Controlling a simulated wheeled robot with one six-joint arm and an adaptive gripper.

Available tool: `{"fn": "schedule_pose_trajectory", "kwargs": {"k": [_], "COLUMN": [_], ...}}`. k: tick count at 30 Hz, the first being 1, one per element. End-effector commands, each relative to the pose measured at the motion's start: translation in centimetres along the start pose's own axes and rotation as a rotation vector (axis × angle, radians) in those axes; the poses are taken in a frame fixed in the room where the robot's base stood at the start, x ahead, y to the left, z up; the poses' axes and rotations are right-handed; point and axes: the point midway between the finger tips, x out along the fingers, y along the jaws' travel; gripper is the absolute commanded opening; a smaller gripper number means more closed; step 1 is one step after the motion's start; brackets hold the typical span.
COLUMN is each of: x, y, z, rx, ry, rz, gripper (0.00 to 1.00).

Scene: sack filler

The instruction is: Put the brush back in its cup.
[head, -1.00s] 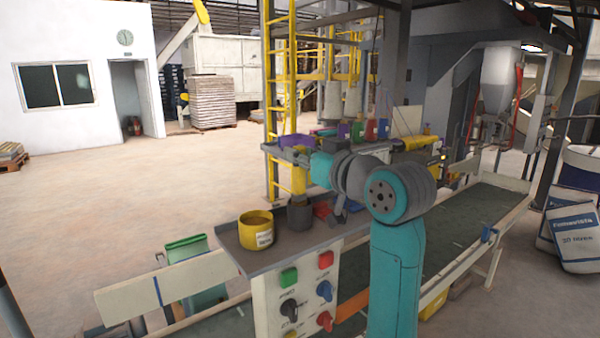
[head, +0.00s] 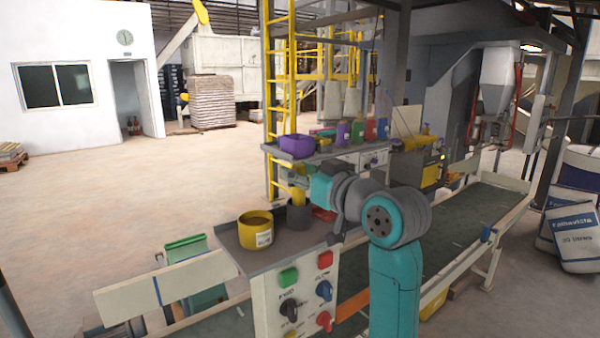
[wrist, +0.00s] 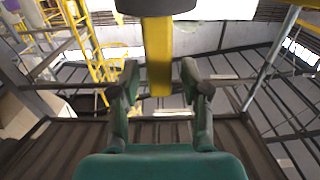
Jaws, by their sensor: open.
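The brush shows as an upright yellow handle (head: 299,197) standing in the mouth of a dark grey cup (head: 299,217) on the control-panel top. Its lower end is hidden inside the cup. In the wrist view the yellow handle (wrist: 159,60) runs down from a dark round shape at the top edge, ending between the fingers. My gripper (wrist: 160,80) is open, with a finger on each side of the handle and gaps visible. In the head view my gripper (head: 300,174) is just above the cup, partly hidden by my wrist.
A yellow tub (head: 256,231) stands left of the grey cup. A red item (head: 323,214) lies to its right. Buttons and knobs cover the panel's front, above the conveyor (head: 455,215).

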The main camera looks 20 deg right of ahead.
Motion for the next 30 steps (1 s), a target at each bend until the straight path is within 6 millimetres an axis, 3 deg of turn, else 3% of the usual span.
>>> {"fn": "schedule_pose_trajectory", "kwargs": {"k": [5, 21, 30], "x": [-0.7, -10.2, -12.0], "y": [0.1, 0.1, 0.0], "z": [-0.3, -0.2, -0.2], "rx": [0.000, 0.000, 0.000], "ry": [0.001, 0.001, 0.000], "rz": [0.001, 0.002, 0.000], "gripper": [0.46, 0.46, 0.46]}}
